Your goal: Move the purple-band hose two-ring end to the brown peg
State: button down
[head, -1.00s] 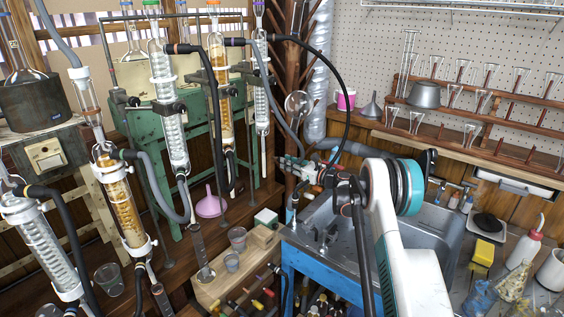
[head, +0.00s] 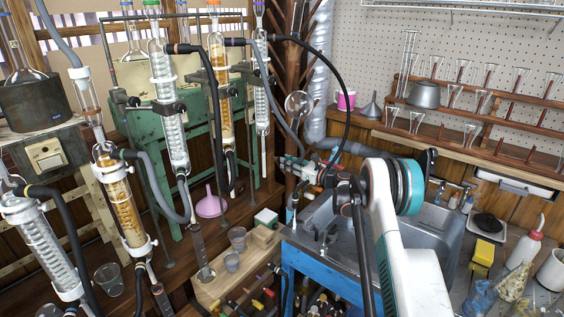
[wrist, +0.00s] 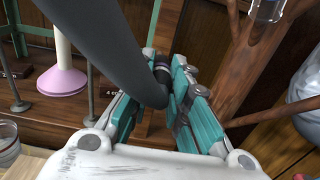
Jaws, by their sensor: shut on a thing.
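In the wrist view the dark hose (wrist: 115,55) comes from the upper left and ends between the teal jaws of my gripper (wrist: 163,97). The jaws are shut on that end, which is held in the air. The rings on it are too small and shaded to count. I cannot make out the brown peg for certain in either view.
A grey hose (head: 283,105) hangs just left of the arching hose. Glass columns (head: 220,95) stand on the left before a green frame. The sink (head: 430,238) lies under my arm.

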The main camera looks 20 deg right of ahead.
jog(key=shift+w, duration=0.1)
jog(key=shift+w+a, duration=0.45)
jog(key=shift+w, duration=0.05)
jog(key=shift+w+a, duration=0.15)
jog(key=shift+w, duration=0.05)
dwell(0.6)
jog(key=c, duration=1.5)
grip_release()
jog(key=shift+o, duration=0.2)
